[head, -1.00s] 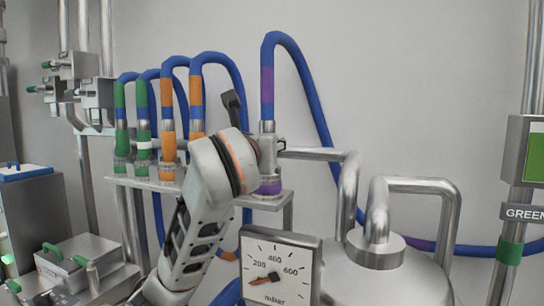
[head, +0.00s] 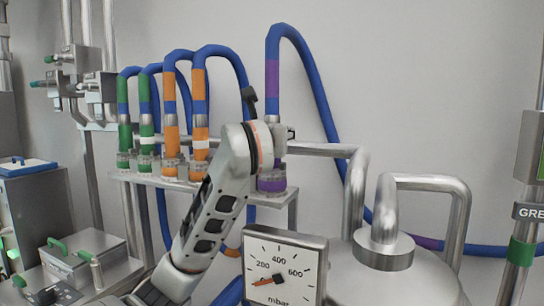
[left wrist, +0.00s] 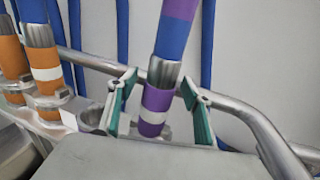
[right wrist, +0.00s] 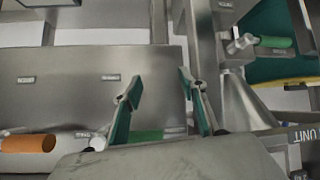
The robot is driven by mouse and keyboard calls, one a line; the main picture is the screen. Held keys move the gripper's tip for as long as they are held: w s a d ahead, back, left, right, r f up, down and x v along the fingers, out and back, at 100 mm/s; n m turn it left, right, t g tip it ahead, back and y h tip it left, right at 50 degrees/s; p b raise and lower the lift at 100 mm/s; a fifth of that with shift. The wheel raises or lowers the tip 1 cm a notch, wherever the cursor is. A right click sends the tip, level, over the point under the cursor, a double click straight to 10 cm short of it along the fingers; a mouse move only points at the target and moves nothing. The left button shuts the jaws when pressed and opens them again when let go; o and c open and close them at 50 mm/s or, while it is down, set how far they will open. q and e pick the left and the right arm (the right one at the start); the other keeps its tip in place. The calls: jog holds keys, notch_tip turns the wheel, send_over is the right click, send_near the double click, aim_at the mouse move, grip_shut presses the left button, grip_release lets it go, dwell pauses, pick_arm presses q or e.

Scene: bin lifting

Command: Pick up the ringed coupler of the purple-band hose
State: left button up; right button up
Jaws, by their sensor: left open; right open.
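The purple-band hose (head: 273,80) arches up and over to the right behind the tank. In the left wrist view its coupler (left wrist: 156,112) is purple with a white ring, below a metal sleeve, and stands slightly tilted. My left gripper (left wrist: 160,98) is open, with one teal-padded finger on each side of the coupler; whether either pad touches cannot be told. In the head view my left wrist hides most of the coupler; a purple lower part (head: 271,183) shows at the shelf. My right gripper (right wrist: 155,90) is open and empty, and out of the head view.
Two orange-band hoses (head: 200,85) and two green-band hoses (head: 122,95) stand left on the same shelf (head: 225,187). A pressure gauge (head: 284,268) and a tank (head: 400,280) are in front and right. A pipe (left wrist: 240,110) runs behind the coupler.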

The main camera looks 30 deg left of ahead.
pick_arm(q)
grip_shut()
jog(key=shift+r, duration=0.1)
jog(key=shift+r, duration=0.1)
